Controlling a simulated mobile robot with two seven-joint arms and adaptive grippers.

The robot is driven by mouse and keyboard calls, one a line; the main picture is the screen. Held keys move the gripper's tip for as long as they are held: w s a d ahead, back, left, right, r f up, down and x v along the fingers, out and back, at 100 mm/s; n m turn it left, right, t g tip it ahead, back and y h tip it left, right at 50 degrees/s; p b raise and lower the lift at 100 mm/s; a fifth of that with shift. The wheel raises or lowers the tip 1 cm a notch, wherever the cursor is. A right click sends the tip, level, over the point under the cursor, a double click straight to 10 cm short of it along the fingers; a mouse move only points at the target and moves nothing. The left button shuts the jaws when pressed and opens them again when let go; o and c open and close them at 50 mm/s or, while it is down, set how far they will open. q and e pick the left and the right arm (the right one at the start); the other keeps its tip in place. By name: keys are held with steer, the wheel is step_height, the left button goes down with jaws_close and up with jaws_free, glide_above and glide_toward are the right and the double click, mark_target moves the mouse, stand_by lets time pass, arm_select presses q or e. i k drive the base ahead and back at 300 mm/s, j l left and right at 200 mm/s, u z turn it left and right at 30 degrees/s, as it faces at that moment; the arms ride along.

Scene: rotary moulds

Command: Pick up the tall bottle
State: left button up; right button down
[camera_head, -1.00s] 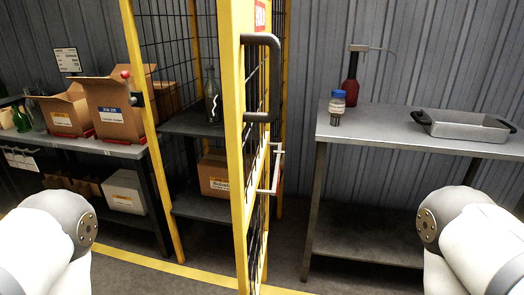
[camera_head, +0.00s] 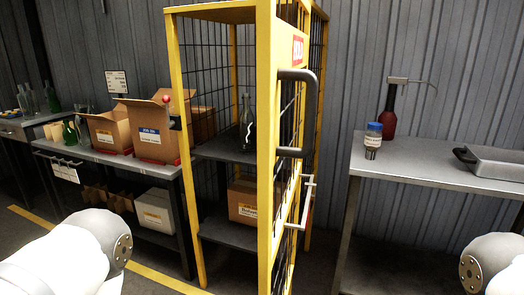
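A tall clear bottle (camera_head: 247,122) with a white mark stands upright on the upper shelf (camera_head: 222,150) inside the yellow-framed mesh cage. It is partly beside the yellow front post in the picture. Several other bottles show: a green bottle (camera_head: 70,132) on the left bench and a tall bottle (camera_head: 51,97) at the far left. My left arm comes in at the lower left and my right arm at the lower right. Neither gripper is in view, and both arms are well away from the bottle.
The yellow cage door (camera_head: 265,150) with a grey handle (camera_head: 312,110) stands in the middle. Open cardboard boxes (camera_head: 155,135) sit left. A right-hand table (camera_head: 440,170) bears a blue-capped jar (camera_head: 373,135), a red bottle (camera_head: 390,118) and a metal tray (camera_head: 495,165).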

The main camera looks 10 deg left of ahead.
mark_target(247, 119)
steer(key=j+z, duration=0.4)
steer(key=i+j+z, duration=0.1)
steer(key=j+z, duration=0.2)
steer(key=z, duration=0.15)
steer(key=j+z, duration=0.35)
steer(key=j, duration=0.35)
steer(key=j+z, duration=0.35)
steer(key=j, duration=0.35)
steer(key=j+z, duration=0.3)
steer(key=j, duration=0.4)
steer(key=j+z, duration=0.25)
steer(key=j, duration=0.45)
steer(key=j+u, duration=0.15)
steer(key=u, duration=0.25)
steer(key=i+j+u, duration=0.1)
steer(key=u, duration=0.25)
steer(key=i+j+u, duration=0.1)
steer(key=u, duration=0.3)
steer(key=j+u, duration=0.1)
steer(key=u, duration=0.3)
steer(key=i, duration=0.05)
